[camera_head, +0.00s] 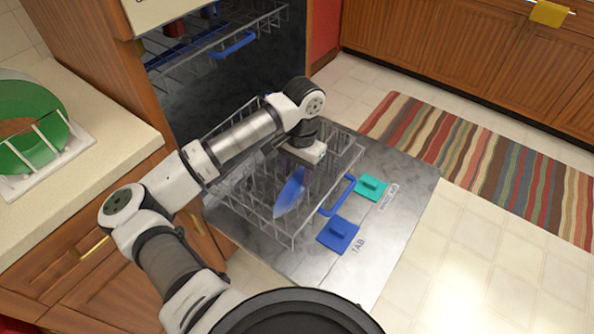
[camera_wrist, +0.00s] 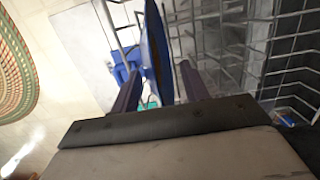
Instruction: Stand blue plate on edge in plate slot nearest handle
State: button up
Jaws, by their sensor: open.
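The blue plate (camera_head: 289,193) stands on edge, slightly tilted, in the lower dishwasher rack (camera_head: 293,240). It is near the rack's blue handle (camera_head: 338,197). The exact slot is hard to make out. My gripper (camera_head: 304,160) is over the rack, just behind the plate, with its fingers mostly hidden in the head view. In the wrist view my gripper (camera_wrist: 160,72) is open, with the blue plate (camera_wrist: 157,45) seen nearly edge-on in the gap between its fingers. I cannot tell whether either finger touches it. The blue handle (camera_wrist: 124,62) shows left of the plate.
The rack sits over the open door (camera_head: 410,190), which has a blue compartment lid (camera_head: 338,234) and a teal lid (camera_head: 371,187). The upper rack (camera_head: 215,40) is above. A green plate (camera_head: 30,115) stands in a white rack on the left counter. A striped rug (camera_head: 490,160) lies right.

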notch_tip(320, 180, up, 14)
jog(key=w+d+b, duration=0.1)
jog(key=b, duration=0.1)
jog(key=shift+w, duration=0.2)
jog(key=shift+f, duration=0.1)
dwell(0.5)
